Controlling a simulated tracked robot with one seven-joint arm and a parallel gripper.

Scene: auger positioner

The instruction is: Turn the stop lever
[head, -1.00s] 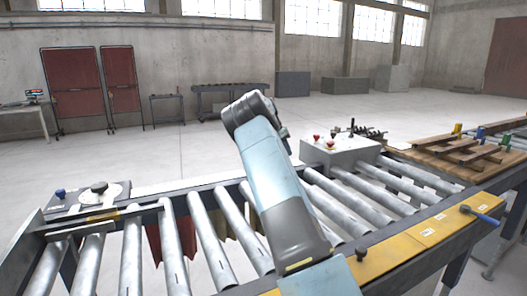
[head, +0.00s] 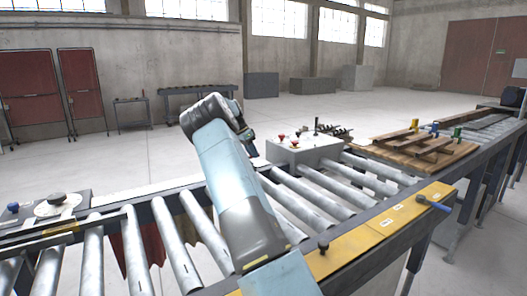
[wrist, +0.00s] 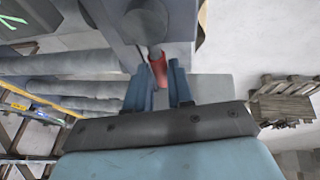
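A lever-like part with a red sleeve (wrist: 159,68) shows in the wrist view, coming from grey metalwork at the top. I take it for the stop lever. My gripper (wrist: 159,84) has its two blue fingers apart, one on each side of the red sleeve. I cannot tell whether either finger touches it.
A grey control box (head: 304,152) with red knobs and a black stick stands beyond the rollers, right of my arm. A blue-handled lever (head: 433,203) sits on the yellow front rail (head: 387,222). A wooden pallet (head: 425,152) lies farther right.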

